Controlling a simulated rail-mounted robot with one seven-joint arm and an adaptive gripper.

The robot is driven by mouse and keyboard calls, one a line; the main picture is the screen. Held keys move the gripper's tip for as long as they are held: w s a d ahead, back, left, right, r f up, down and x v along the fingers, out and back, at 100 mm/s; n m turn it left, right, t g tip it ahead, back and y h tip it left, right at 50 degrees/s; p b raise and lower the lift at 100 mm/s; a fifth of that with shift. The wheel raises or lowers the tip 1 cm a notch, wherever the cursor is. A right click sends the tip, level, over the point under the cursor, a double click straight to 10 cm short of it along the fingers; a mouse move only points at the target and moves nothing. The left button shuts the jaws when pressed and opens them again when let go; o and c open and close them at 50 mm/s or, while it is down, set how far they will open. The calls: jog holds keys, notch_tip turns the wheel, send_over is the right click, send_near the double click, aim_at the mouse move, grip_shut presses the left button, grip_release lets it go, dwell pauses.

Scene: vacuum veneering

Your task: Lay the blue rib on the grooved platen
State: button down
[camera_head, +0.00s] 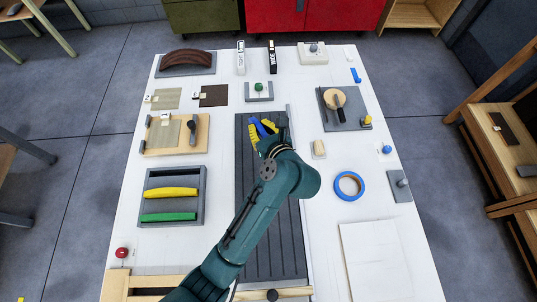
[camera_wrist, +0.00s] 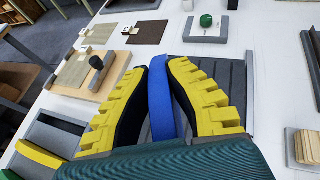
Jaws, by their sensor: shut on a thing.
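The blue rib (camera_wrist: 160,98) stands between the yellow fingers of my gripper (camera_wrist: 162,95) in the wrist view, which are shut on it. In the head view the gripper (camera_head: 263,130) is over the far part of the dark grooved platen (camera_head: 284,235), and only bits of the blue rib (camera_head: 257,127) show. The platen also shows behind the fingers in the wrist view (camera_wrist: 237,75). I cannot tell whether the rib touches the platen. My arm covers much of the platen's middle and near part.
A grey tray (camera_head: 203,213) left of the platen holds a yellow rib (camera_head: 170,192) and a green rib (camera_head: 168,217). A grey holder with a green knob (camera_head: 258,87) stands beyond the platen. A small wooden block (camera_head: 319,149) and blue tape roll (camera_head: 339,192) lie to the right.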

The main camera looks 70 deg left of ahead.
notch_tip(320, 180, down, 10)
jog(key=shift+s+r+b, duration=0.1)
jog(key=shift+b, duration=0.9)
jog(key=c, duration=1.2)
grip_release()
jog(key=p+v, duration=0.1)
jog(key=v, duration=1)
jog(key=shift+d+r+p, duration=0.2)
jog(key=shift+d+p, duration=0.1)
jog(key=shift+d, duration=0.05)
